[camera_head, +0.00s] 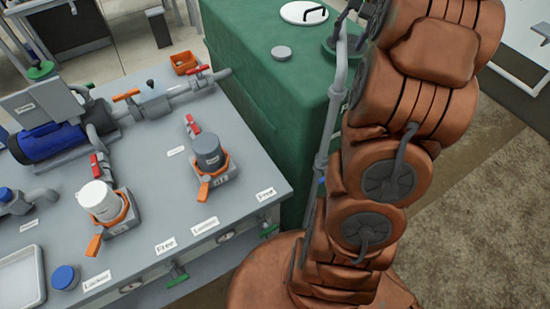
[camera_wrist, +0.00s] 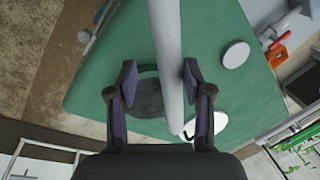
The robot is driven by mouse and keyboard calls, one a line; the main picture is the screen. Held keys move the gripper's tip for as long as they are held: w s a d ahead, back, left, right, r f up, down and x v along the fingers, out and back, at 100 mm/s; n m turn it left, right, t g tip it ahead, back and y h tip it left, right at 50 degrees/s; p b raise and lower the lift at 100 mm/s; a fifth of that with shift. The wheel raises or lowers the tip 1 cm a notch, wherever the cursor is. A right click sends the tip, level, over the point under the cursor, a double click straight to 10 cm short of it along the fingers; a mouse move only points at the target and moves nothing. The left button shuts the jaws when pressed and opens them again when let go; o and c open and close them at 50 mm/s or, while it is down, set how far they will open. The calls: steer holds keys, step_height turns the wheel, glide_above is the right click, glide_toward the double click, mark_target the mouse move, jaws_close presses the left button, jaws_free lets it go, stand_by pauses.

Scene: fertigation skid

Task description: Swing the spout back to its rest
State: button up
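A grey pipe that looks like the spout (camera_wrist: 166,55) runs down the wrist view between the two fingers of my gripper (camera_wrist: 160,85). The fingers are apart. A gap shows on the pipe's left, and the right finger is close to it; I cannot tell if they touch. In the head view a grey upright pipe (camera_head: 334,115) stands along the right side of the green tank (camera_head: 258,100), partly behind my arm. My gripper is mostly hidden there at the top. The spout's rest cannot be made out.
A white lid with a black handle (camera_head: 303,13) and a grey disc (camera_head: 281,53) are on the tank top. A grey bench (camera_head: 150,190) at left carries a blue motor (camera_head: 50,142), valves with orange and red handles, and an orange box (camera_head: 184,62).

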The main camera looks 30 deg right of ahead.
step_height(320, 180, up, 7)
steer(key=b, duration=0.3)
glide_above(346, 42)
steer(key=shift+a+f, duration=0.1)
steer(key=shift+f, duration=0.1)
steer(key=s+a+f+n+g+b, duration=0.1)
steer(key=s+a+f+n, duration=0.15)
steer(key=a, duration=0.35)
steer(key=s+a+f+n, duration=0.1)
steer(key=a+f, duration=0.2)
steer(key=a, duration=0.4)
steer(key=s+a+f+n+g+b, duration=0.1)
steer(key=a+f, duration=0.2)
steer(key=a, duration=0.3)
steer(key=s+a+f+n+g+h+b, duration=0.1)
steer(key=s+a+f+n+b, duration=0.1)
steer(key=s+a+f, duration=0.7)
steer(key=shift+s+a+f+n, duration=0.4)
steer(key=shift+s+f+n, duration=0.55)
steer(key=shift+s, duration=0.95)
steer(key=shift+f, duration=0.15)
